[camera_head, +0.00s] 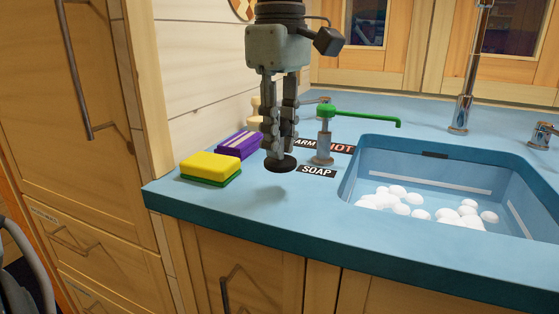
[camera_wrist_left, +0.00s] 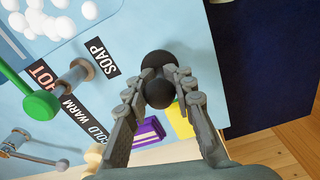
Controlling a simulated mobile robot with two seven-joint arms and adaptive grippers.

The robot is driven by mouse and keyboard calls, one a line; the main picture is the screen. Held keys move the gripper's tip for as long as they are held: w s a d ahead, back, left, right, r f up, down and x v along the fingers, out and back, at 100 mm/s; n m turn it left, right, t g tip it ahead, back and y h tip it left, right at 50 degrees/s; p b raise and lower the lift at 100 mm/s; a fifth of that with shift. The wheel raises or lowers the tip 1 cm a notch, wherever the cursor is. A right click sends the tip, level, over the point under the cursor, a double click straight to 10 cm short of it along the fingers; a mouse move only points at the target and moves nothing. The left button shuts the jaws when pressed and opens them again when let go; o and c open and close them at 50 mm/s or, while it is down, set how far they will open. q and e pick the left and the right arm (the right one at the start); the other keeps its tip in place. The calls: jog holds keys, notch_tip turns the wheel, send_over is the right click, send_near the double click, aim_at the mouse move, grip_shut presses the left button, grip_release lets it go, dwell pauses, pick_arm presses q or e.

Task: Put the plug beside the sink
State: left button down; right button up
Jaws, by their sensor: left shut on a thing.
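The plug (camera_head: 280,165) is a black disc with a knob, also seen in the left wrist view (camera_wrist_left: 158,92). My left gripper (camera_head: 279,150) points down and is shut on the plug's knob. The plug hangs a little above the blue counter, with a faint shadow below it. It is left of the sink (camera_head: 347,190), in front of the soap pump and near the SOAP label. The sink basin holds several white balls (camera_head: 400,200). My right gripper is in neither view.
A yellow-green sponge (camera_head: 210,168) and a purple packet (camera_head: 240,145) lie left of the gripper. A soap pump with a green spout (camera_head: 325,140) stands close on the right. The chrome tap (camera_head: 468,80) is behind the sink. The counter's front strip (camera_head: 270,215) is clear.

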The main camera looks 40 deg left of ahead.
aim_at(279, 164)
pick_arm(q)
jog(key=shift+f, duration=0.45)
notch_tip(279, 164, down, 2)
jog(key=shift+f, duration=0.5)
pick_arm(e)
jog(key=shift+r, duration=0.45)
pick_arm(q)
jog(key=shift+f, duration=0.2)
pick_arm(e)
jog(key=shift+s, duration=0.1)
pick_arm(q)
jog(key=c, duration=1.3)
grip_release()
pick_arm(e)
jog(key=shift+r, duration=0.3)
pick_arm(q)
jog(key=shift+r, duration=0.1)
